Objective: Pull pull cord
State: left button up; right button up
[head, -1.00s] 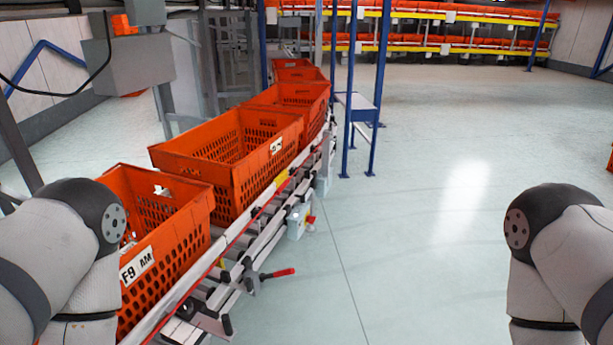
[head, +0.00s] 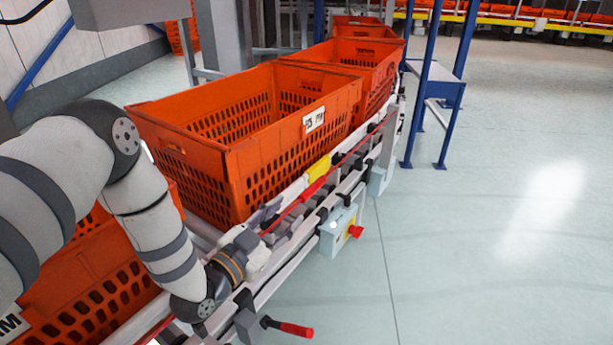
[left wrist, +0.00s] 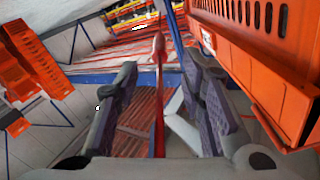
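The pull cord (head: 315,188) is a thin red line along the outer edge of the conveyor, with a thicker red part near a yellow piece. My left gripper (head: 268,214) is at the conveyor edge, pointing along the cord. In the left wrist view the cord (left wrist: 159,110) runs lengthwise between the two fingers of my left gripper (left wrist: 160,95). The fingers are apart, with a gap on both sides of the cord. Whether they touch it elsewhere is hidden. My right gripper is not in view.
Orange totes (head: 235,165) stand in a row on the conveyor, close behind my left gripper. A grey control box (head: 338,230) with a red knob hangs on the conveyor side. A red-handled lever (head: 290,328) sticks out below. The floor (head: 480,230) at right is clear.

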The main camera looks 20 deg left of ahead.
aim_at(315, 186)
pick_arm(q)
jog(key=b+x, duration=0.2)
jog(key=x, duration=1)
jog(key=shift+w+r, duration=0.1)
jog(key=shift+r, duration=0.05)
jog(key=shift+c, duration=0.5)
grip_shut()
